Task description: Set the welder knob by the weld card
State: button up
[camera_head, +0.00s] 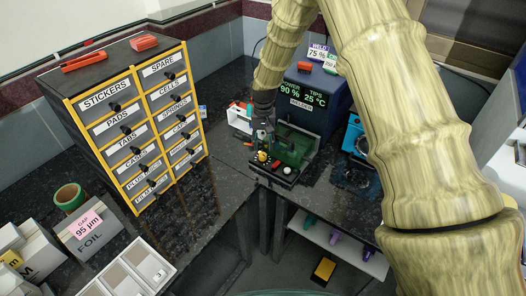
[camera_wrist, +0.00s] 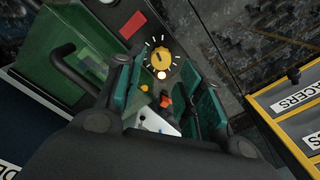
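The yellow welder knob (camera_wrist: 158,58), ringed by white tick marks, is on a dark panel just beyond my gripper in the wrist view. In the head view it is small and yellow (camera_head: 262,157) at the front of the green-covered fixture. My gripper (camera_wrist: 166,76) is open; its two teal fingers stand either side of the line to the knob, and I cannot tell whether they touch it. My gripper in the head view (camera_head: 262,136) is above the knob. The purple weld card (camera_head: 318,52) reads WELD 75 %. The welder (camera_head: 318,105) display reads POWER 90 %, TIPS 25 °C.
The green clear cover (camera_head: 295,143) stands beside the knob. A red button (camera_wrist: 165,101) and a small round light (camera_wrist: 161,75) sit close to it. A labelled drawer cabinet (camera_head: 72,95) stands at left. A blue device (camera_head: 354,137) is at right.

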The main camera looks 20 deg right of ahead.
aim_at(263, 154)
jog(key=f, duration=0.2)
jog(key=w+f+p, duration=0.1)
jog(key=f, duration=0.1)
jog(key=shift+w+f, duration=0.1)
jog(key=shift+f, duration=0.25)
jog(key=shift+s+f+p, duration=0.35)
jog(key=shift+f, duration=0.4)
jog(key=shift+w+f, duration=0.25)
jog(key=shift+f, duration=0.35)
jog(key=shift+s, duration=0.1)
jog(key=shift+r, duration=0.1)
jog(key=c, duration=0.8)
